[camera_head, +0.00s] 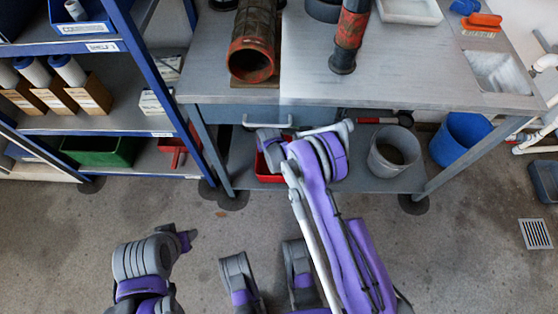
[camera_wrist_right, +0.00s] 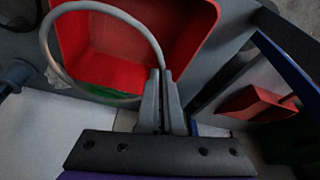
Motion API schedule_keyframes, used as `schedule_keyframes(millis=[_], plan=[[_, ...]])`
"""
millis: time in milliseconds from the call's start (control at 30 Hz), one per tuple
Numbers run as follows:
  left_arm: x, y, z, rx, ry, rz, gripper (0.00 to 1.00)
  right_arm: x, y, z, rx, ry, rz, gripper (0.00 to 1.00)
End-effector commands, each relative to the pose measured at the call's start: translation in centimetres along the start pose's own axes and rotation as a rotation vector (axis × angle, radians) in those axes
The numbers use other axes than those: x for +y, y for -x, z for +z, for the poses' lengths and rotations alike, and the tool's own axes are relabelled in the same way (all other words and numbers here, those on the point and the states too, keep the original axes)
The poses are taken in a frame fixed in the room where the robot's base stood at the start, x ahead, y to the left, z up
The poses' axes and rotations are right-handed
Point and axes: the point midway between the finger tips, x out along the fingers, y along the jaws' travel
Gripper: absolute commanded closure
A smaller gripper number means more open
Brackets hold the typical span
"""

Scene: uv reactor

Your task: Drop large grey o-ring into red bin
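The large grey o-ring (camera_wrist_right: 100,7) shows in the right wrist view as a thin ring standing out from my right gripper (camera_wrist_right: 163,74). The gripper's two fingers are closed together on the ring's edge. The red bin (camera_wrist_right: 192,42) is open behind the ring, which overlaps its mouth in that view; the height between them cannot be told. In the head view the red bin (camera_head: 266,175) is on the lower shelf of the workbench, partly hidden by my right arm, and the ring cannot be made out. My left gripper (camera_head: 187,240) is over the floor, well away from the bin.
The workbench (camera_head: 410,85) hangs over the lower shelf, with a drawer handle (camera_head: 267,122) near my right arm. A grey bucket (camera_head: 378,165) and a blue bin (camera_head: 462,140) are to the right. A blue-framed rack (camera_head: 160,85) stands to the left.

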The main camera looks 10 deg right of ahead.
Motion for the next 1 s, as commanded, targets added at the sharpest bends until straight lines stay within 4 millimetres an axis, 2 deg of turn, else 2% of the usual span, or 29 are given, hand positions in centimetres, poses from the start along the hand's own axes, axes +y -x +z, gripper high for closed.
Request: schedule_keyframes(millis=[100,233,567,767,800,1000], plan=[[0.0,-0.7,0.1,0.000,0.000,0.000,0.50,0.0,-1.6,0.5,0.000,0.000,0.000,1.00],[0.0,-1.0,0.2,0.001,0.000,0.000,0.50,0.0,-2.9,0.8,0.000,0.000,0.000,1.00],[0.0,-1.1,0.2,0.001,0.000,0.000,0.50,0.0,-3.3,1.0,0.000,0.000,0.000,1.00],[0.0,-1.1,0.2,0.001,0.000,0.000,0.50,0.0,-3.3,1.0,0.000,0.000,0.000,0.64],[0.0,-1.1,0.2,0.001,0.000,0.000,0.50,0.0,-3.3,1.0,0.000,0.000,0.000,0.62],[0.0,-1.1,0.2,0.001,0.000,0.000,0.50,0.0,-3.3,1.0,0.000,0.000,0.000,0.62]])
